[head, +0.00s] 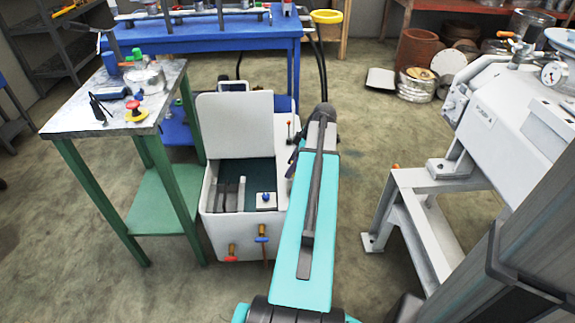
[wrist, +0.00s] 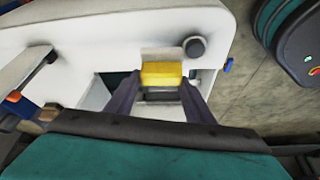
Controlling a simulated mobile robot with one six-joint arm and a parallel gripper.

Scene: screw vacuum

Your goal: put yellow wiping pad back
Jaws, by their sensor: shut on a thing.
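A yellow pad (wrist: 162,72) shows in the wrist view, between the tips of the two dark fingers of my gripper (wrist: 160,92). My gripper is shut on it. The pad is close over the top of a white machine (wrist: 120,38), beside a small dark slot or ledge; I cannot tell whether it touches the machine. In the head view my turquoise arm reaches forward to the right side of the white machine (head: 232,248), and the gripper and pad are hidden behind the arm.
The machine's lid (head: 235,125) stands open over a dark tub. A dark round knob (wrist: 195,47) is right of the pad. A green-legged table (head: 65,122) with tools stands left. A blue bench (head: 200,40) is behind. A white machine on a stand (head: 520,110) is right.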

